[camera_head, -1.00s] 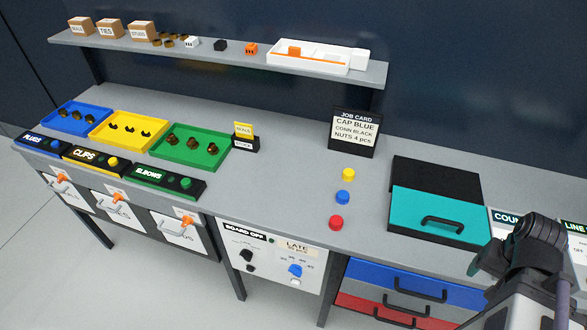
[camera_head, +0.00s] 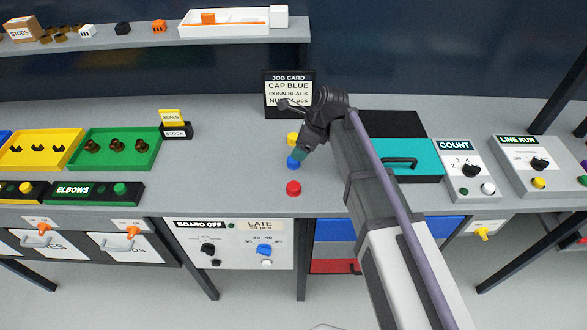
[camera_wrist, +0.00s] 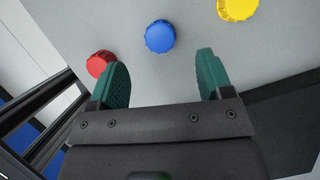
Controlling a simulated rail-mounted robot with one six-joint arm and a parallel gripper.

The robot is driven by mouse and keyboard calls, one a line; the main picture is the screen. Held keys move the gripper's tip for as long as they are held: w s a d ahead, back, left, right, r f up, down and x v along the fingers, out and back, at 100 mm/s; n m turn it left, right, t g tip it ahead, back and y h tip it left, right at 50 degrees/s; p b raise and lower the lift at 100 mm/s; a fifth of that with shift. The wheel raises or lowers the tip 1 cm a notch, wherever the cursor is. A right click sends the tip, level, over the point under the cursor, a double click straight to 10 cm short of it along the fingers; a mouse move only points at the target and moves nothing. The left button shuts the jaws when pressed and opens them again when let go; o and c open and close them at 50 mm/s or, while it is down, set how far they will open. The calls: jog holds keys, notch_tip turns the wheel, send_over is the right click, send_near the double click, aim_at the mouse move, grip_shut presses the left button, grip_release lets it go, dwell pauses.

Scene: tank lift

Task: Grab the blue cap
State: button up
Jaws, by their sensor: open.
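The blue cap (camera_wrist: 160,36) stands on the grey bench top, between the red cap (camera_wrist: 100,63) and the yellow cap (camera_wrist: 237,8) in the wrist view. In the head view the blue cap (camera_head: 293,162) is partly hidden by my gripper (camera_head: 302,157). My gripper (camera_wrist: 158,82) is open and empty, its green fingertips spread. In the wrist view the blue cap lies beyond the fingertips, roughly in line with the gap. The red cap shows close to the left fingertip; I cannot tell whether they touch.
The job card (camera_head: 288,90) stands behind the caps. A teal-lidded box (camera_head: 412,165) is right of them, beside the count panel (camera_head: 466,172). The green tray (camera_head: 115,150) is to the left. Bare bench lies left of the caps.

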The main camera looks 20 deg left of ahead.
aim_at(294, 162)
jog(key=shift+x, duration=0.95)
jog(key=b+x, duration=0.5)
jog(key=shift+d+f, duration=0.15)
jog(key=shift+d, duration=0.05)
jog(key=shift+s+r, duration=0.1)
jog(key=shift+r, duration=0.15)
jog(key=c, duration=1)
